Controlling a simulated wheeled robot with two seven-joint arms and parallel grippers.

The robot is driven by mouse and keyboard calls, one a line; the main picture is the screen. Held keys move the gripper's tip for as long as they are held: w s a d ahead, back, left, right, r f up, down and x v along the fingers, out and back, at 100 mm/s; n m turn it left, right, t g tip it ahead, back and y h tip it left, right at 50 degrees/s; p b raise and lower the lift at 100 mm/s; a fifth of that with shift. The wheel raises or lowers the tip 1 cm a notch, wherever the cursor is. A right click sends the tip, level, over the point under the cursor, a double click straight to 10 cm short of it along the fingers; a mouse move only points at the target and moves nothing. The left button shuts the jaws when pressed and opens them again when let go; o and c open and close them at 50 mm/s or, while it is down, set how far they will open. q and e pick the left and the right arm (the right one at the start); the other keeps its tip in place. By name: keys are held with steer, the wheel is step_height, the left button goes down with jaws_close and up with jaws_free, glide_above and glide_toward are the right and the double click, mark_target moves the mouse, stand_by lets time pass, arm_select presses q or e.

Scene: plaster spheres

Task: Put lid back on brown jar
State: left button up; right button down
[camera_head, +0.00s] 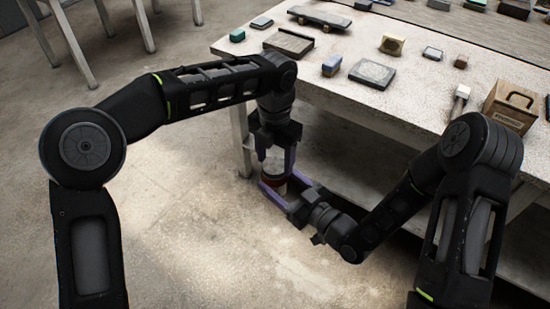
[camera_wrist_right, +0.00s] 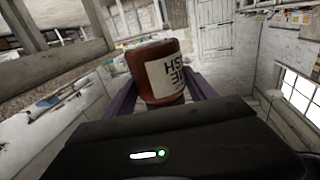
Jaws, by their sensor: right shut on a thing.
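The brown jar (camera_head: 279,188) is held in the air beside the table, between the purple fingers of my right gripper (camera_head: 272,194). In the right wrist view the jar (camera_wrist_right: 146,58) is reddish-brown with a white label, and its lettering appears upside down. My right gripper is shut on it. My left gripper (camera_head: 274,160) points down directly above the jar. A pale grey round piece, perhaps the lid (camera_head: 273,167), shows between its fingers, just over the jar. I cannot tell whether the left fingers grip it or whether it touches the jar.
The speckled table (camera_head: 330,110) stands behind and right of the grippers, its near edge close to them. On it lie a grey slab (camera_head: 372,74), a blue block (camera_head: 331,65), a brush (camera_head: 460,98) and a wooden box (camera_head: 511,106). Open floor (camera_head: 190,220) lies left.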

arm_select(q)
steer(key=o, duration=0.3)
steer(key=shift+r, duration=2.2)
steer(key=shift+c, duration=0.5)
